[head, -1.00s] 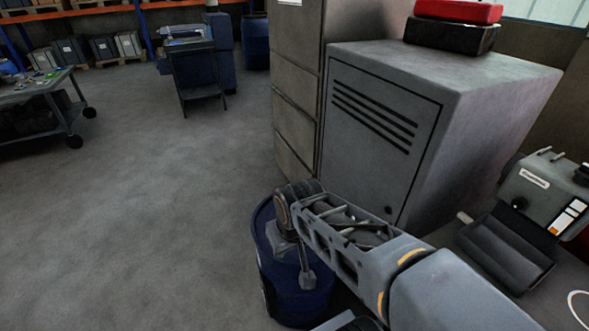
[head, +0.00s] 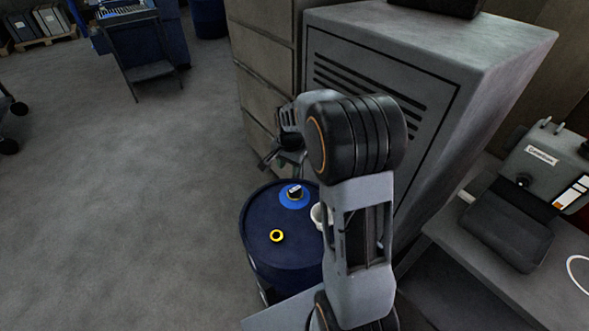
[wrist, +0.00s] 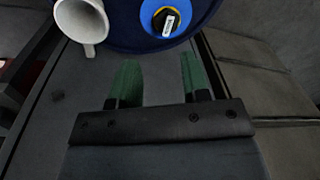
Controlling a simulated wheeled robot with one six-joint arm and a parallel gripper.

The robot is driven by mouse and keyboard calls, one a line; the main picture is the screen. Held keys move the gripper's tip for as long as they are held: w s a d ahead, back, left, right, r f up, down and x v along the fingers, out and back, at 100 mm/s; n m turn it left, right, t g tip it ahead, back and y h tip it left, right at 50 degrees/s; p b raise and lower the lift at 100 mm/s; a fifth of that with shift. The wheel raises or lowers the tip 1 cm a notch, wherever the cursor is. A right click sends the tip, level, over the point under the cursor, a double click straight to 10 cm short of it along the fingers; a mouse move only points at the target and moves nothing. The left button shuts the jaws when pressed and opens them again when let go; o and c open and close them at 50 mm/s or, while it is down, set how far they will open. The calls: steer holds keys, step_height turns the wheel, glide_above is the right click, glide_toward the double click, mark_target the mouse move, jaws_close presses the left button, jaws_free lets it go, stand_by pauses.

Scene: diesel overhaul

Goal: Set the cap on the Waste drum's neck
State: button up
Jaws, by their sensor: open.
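A dark blue drum (head: 258,213) stands upright below my arm. A small black cap-like piece with a white label (head: 295,190) sits on a bright blue disc on the drum's top, near the far side. It also shows in the wrist view (wrist: 166,20), with a thin yellow edge. A yellow ring with a dark middle (head: 277,236) is nearer the front of the top; I cannot tell if it is the neck. My gripper (head: 278,163) is behind the drum top in the head view. Its green fingers (wrist: 158,78) are apart and empty, pointing toward the drum.
A grey vented cabinet (head: 420,60) stands close behind. A bench with a grey device (head: 545,165) is at right. Open floor lies left.

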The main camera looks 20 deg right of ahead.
mark_target(295, 189)
steer(key=shift+w+d+f+m+g+b, duration=0.15)
steer(key=shift+w+d+f+m+b, duration=0.75)
steer(key=shift+f, duration=2.1)
steer(key=shift+w+d+f+m+g+b, duration=0.2)
steer(key=shift+w+d+f+m+b, duration=0.65)
steer(key=shift+f, duration=2.15)
steer(key=shift+w+d+f+m+g+b, duration=0.15)
steer(key=shift+w+d+f+m+b, duration=0.7)
steer(key=shift+f, duration=2.15)
steer(key=shift+w+a+b, duration=0.1)
steer(key=shift+a+b, duration=0.25)
steer(key=shift+a, duration=0.05)
jaws_close()
steer(key=shift+a+n, duration=0.1)
steer(key=shift+n, duration=0.2)
